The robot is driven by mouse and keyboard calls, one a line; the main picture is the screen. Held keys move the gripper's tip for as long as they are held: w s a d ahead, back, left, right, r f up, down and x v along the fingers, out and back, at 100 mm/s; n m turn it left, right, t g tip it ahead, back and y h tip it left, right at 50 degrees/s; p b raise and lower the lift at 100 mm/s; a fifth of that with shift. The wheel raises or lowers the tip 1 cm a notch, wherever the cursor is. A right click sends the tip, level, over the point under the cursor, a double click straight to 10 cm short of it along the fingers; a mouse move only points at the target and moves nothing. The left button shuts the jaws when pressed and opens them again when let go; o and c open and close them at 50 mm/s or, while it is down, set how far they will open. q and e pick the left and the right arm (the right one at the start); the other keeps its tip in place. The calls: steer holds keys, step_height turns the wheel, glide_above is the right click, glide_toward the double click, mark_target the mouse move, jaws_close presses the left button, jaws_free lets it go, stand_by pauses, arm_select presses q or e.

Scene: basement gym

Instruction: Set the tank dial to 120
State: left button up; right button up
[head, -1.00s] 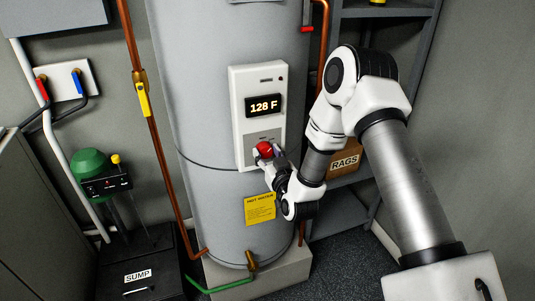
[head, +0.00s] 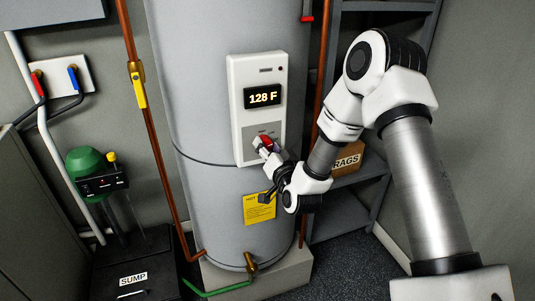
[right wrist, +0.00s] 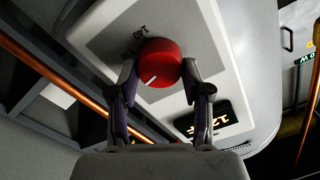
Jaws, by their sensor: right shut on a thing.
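The tank (head: 205,165) is a tall grey cylinder with a white control panel (head: 239,125) on its front. The panel's display (head: 264,97) reads 128 F. Below it is the red round dial (head: 266,141), partly covered by my right gripper (head: 266,147). In the right wrist view the dial (right wrist: 160,60) sits between the two fingers, one on each side, and my gripper (right wrist: 160,78) is shut on it. A white mark on the dial points to the lower left in that view. My left gripper is not in view.
Copper pipes (head: 152,150) run beside the tank. A black sump unit (head: 115,268) with a green pump top (head: 88,160) stands at the left. A shelf with a rags box (head: 347,161) is at the right, behind my right arm.

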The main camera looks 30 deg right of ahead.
steer(key=shift+f+m+b, duration=0.1)
steer(key=shift+m+b, duration=0.7)
steer(key=shift+m, duration=0.4)
steer(key=o, duration=1.2)
steer(key=shift+c, duration=0.2)
steer(key=shift+s, duration=0.1)
steer(key=v, duration=0.7)
steer(key=shift+s, duration=0.15)
